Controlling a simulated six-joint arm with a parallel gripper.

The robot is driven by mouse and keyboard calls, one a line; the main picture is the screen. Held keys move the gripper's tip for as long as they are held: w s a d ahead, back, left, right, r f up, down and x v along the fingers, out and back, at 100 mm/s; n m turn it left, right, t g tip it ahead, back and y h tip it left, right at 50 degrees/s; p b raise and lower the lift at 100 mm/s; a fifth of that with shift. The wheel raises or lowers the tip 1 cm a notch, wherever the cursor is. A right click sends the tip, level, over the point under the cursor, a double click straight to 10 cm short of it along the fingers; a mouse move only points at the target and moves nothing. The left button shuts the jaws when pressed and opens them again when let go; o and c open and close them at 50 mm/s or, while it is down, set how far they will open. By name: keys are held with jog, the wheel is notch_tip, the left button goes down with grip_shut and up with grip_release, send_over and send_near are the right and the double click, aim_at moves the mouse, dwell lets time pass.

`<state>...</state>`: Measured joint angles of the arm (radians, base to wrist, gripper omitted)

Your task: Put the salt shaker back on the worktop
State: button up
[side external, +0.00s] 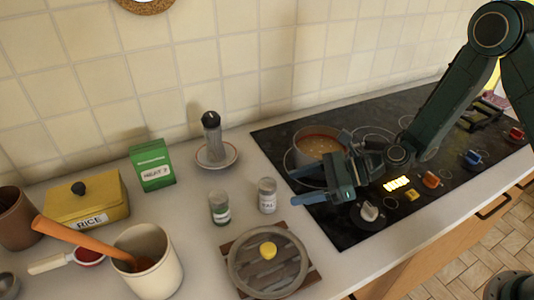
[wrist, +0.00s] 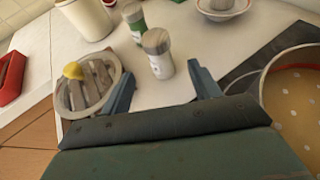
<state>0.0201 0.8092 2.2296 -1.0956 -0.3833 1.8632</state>
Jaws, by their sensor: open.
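The salt shaker (side external: 267,195), a small clear jar with a grey lid and a white label reading roughly "SAL", stands upright on the pale worktop (side external: 195,245), left of the hob. In the wrist view the salt shaker (wrist: 160,62) shows just beyond and between my two fingers. My gripper (side external: 305,185) is open and empty, to the right of the shaker, with its fingers pointing towards it. A gap shows between the fingers and the shaker. My gripper (wrist: 163,90) also shows along the bottom of the wrist view.
A green-labelled shaker (side external: 219,208) stands just left of the salt shaker. A round lidded dish (side external: 267,270) is in front. A dark pepper mill (side external: 212,138) stands on a saucer behind. A pot (side external: 318,146) sits on the black hob (side external: 345,225), close to my gripper.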

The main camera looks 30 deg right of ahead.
jog(key=shift+v, duration=1.85)
jog(key=s+d+r+n+h, duration=0.6)
jog(key=s+d+r+n, duration=0.3)
jog(key=s+n, duration=0.2)
jog(key=s+d+r+n+h, duration=0.5)
jog(key=s+d+r+n, duration=0.4)
jog(key=s+n, duration=0.3)
jog(key=shift+s+r+n+g+h, duration=0.3)
jog(key=shift+s+r+h, duration=0.05)
jog(key=shift+r+h, duration=0.1)
